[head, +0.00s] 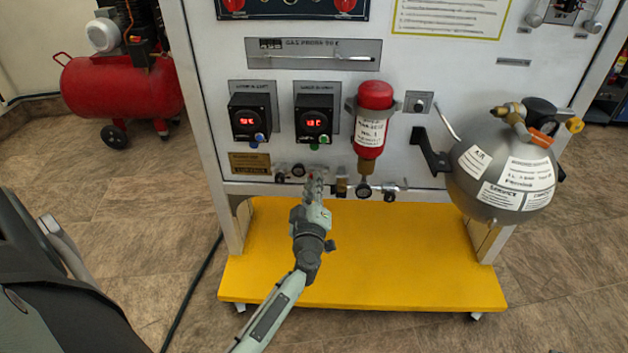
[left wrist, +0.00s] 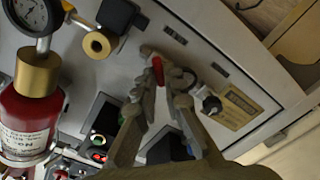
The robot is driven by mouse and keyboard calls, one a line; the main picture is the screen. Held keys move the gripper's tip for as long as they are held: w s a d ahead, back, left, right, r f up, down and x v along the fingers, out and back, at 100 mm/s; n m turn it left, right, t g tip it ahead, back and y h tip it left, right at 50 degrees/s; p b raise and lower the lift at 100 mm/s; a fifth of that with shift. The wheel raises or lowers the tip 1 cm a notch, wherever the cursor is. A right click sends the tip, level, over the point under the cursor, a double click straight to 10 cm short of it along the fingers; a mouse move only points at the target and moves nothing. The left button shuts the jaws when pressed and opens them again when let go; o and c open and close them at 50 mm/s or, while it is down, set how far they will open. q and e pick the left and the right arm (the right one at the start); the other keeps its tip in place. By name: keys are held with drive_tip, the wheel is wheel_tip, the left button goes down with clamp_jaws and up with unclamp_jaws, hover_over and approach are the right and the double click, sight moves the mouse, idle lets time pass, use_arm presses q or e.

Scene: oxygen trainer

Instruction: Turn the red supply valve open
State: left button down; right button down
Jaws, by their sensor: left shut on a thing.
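My left gripper (head: 316,190) reaches up to the lower edge of the white panel (head: 262,70), in the row of small fittings below the two red-lit meters. In the left wrist view its fingers (left wrist: 160,82) are shut on the red supply valve (left wrist: 157,66), a small red handle between the fingertips. In the head view the fingers mostly hide the valve. The handle's exact angle cannot be told. My right gripper is not in view.
A red cylinder (head: 373,120) hangs on the panel just right of my left gripper. A grey spherical tank (head: 483,165) sticks out at the right. The yellow base (head: 400,255) lies below. A red compressor (head: 115,88) stands at the back left.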

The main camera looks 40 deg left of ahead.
use_arm(q)
drive_tip(key=shift+f+n, duration=0.15)
drive_tip(key=shift+n, duration=4.25)
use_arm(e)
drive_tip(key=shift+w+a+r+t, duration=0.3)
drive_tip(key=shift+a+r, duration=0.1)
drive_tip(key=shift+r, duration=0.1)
use_arm(q)
drive_tip(key=c, duration=1.6)
unclamp_jaws()
